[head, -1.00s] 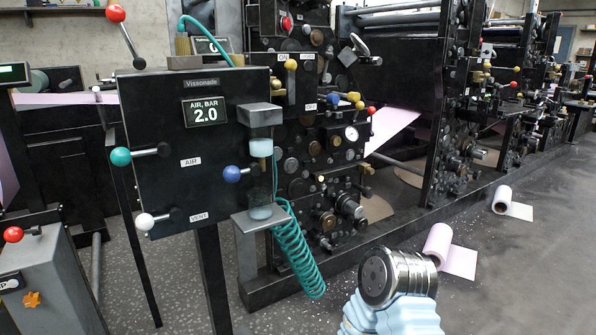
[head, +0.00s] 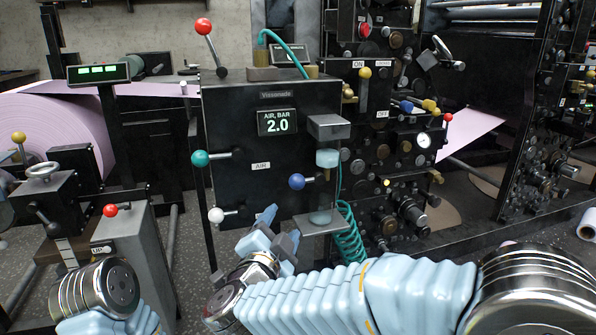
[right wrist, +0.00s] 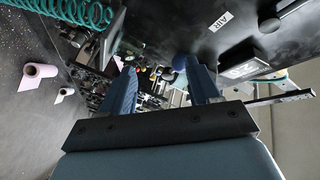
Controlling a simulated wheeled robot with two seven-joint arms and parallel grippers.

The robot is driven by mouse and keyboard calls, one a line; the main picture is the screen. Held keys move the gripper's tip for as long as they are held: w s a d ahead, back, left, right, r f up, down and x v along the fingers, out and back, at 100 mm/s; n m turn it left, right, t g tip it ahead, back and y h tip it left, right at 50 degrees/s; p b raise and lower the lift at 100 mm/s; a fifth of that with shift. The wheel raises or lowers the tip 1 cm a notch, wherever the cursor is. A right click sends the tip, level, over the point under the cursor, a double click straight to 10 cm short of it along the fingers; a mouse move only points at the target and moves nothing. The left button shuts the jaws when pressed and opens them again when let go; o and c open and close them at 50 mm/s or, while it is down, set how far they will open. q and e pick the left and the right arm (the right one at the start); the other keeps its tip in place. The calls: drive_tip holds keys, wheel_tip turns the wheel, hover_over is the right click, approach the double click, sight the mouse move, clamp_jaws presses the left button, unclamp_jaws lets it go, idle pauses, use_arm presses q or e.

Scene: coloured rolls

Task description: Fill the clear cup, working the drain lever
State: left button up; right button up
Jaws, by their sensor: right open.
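The clear cup (head: 320,217) stands on a small grey shelf (head: 318,228) at the panel's lower right, with pale liquid low in it. Above it is a clear sight vessel (head: 327,158) of pale blue liquid under a grey block. The blue-knobbed lever (head: 297,181) sticks out left of the cup; I cannot tell if it is the drain lever. My right gripper (head: 279,229) is open and empty, below and left of that knob. In the right wrist view, the blue knob (right wrist: 179,62) shows beyond its open fingers (right wrist: 160,86). My left gripper is out of view.
The black panel (head: 240,150) reads 2.0 bar and carries a teal AIR lever (head: 201,158), a white lever (head: 216,215) and a red top lever (head: 204,27). A coiled teal hose (head: 350,235) hangs right of the cup. A grey pedestal (head: 135,245) stands at left.

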drive_tip(key=m+h, duration=0.1)
drive_tip(key=m, duration=0.1)
approach(295, 183)
drive_tip(key=x, duration=0.4)
drive_tip(key=p+x, duration=0.1)
drive_tip(key=x, duration=0.6)
drive_tip(key=shift+w+f, duration=0.3)
drive_tip(key=shift+w, duration=0.05)
drive_tip(key=c, duration=1)
drive_tip(key=shift+r+p, duration=0.25)
drive_tip(key=shift+p, duration=0.15)
drive_tip(key=r+m+g+p, duration=0.1)
drive_tip(key=r+m+g+y+p, duration=0.1)
drive_tip(key=m+p, duration=0.1)
drive_tip(key=shift+d+p, duration=0.3)
drive_tip(key=shift+m+g, duration=0.3)
drive_tip(key=shift+m, duration=0.2)
drive_tip(key=shift+f, duration=0.1)
